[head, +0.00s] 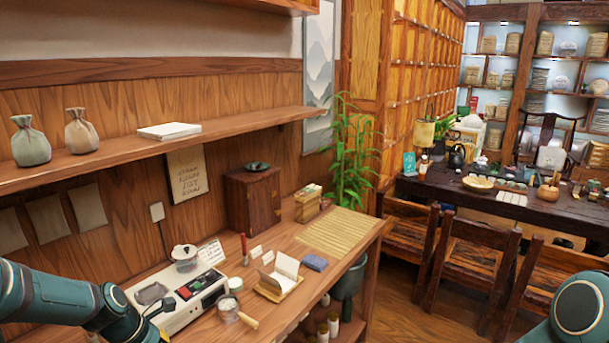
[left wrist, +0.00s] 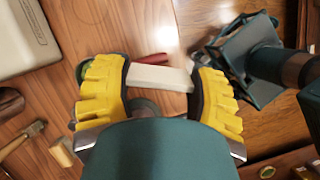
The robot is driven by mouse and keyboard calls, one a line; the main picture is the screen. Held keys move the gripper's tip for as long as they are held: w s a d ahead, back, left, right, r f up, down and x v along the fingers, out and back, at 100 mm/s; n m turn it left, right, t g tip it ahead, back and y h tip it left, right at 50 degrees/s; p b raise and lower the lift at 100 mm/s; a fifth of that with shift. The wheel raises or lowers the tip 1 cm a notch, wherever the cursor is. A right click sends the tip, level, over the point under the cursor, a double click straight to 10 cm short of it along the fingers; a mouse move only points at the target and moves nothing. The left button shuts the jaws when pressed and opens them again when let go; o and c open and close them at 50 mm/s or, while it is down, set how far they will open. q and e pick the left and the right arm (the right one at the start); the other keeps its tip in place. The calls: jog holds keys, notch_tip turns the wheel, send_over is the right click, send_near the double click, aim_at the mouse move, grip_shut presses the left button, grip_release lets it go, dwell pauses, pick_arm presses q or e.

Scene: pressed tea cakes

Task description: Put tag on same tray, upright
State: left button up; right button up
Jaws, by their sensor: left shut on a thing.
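My left gripper (left wrist: 160,85), with yellow finger pads, is shut on a white block-like tag (left wrist: 160,78) in the left wrist view. The tag lies crosswise between the two pads, and its ends are hidden by them. In the head view my left arm comes in at the lower left; its gripper is below the picture edge. A small wooden tray (head: 281,293) on the bench holds an open white paper wrapper (head: 286,268). Two small white cards (head: 256,251) lie behind it.
A red stick (head: 244,249) stands behind. A slatted bamboo mat (head: 340,232) is bare.

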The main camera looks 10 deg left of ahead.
pick_arm(q)
jog(key=d+f+m+g+y+b, duration=0.1)
jog(key=d+f+m+g+b, duration=0.2)
jog(key=d+f+m, duration=0.3)
jog(key=d+f+m+g+y+b, duration=0.2)
jog(key=d+f+m, duration=0.5)
jog(key=d+m, duration=0.7)
jog(key=shift+s+m+g+y+b, duration=0.35)
jog(key=shift+m+g+b, duration=0.7)
jog(key=shift+m, duration=1.95)
jog(key=shift+d+r, duration=0.1)
